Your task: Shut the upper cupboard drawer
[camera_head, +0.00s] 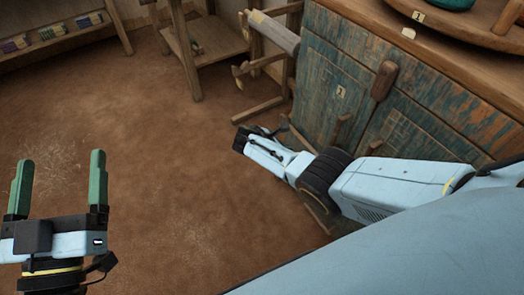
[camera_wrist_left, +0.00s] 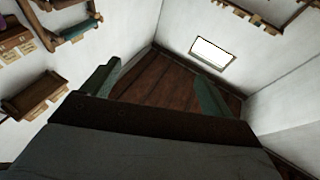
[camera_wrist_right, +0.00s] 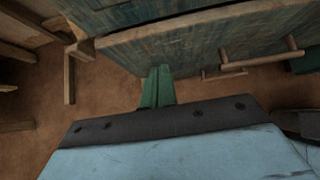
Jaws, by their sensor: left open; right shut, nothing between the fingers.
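The cupboard stands at the right of the head view, with worn teal-painted wooden fronts. Its upper drawer (camera_head: 435,88) shows as a band under the wooden top, with a brown wooden handle (camera_head: 383,80). I cannot tell how far it stands out. My right arm reaches across in front of the lower fronts. The right gripper's fingers are together and empty in the right wrist view (camera_wrist_right: 158,86), just below a teal wooden panel (camera_wrist_right: 195,38). My left gripper (camera_head: 60,182) is open and empty over the floor at the lower left, far from the cupboard.
A wooden stand (camera_head: 205,50) is at the back, left of the cupboard. A low shelf (camera_head: 70,47) with small coloured items is at the upper left. The brown floor between is clear.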

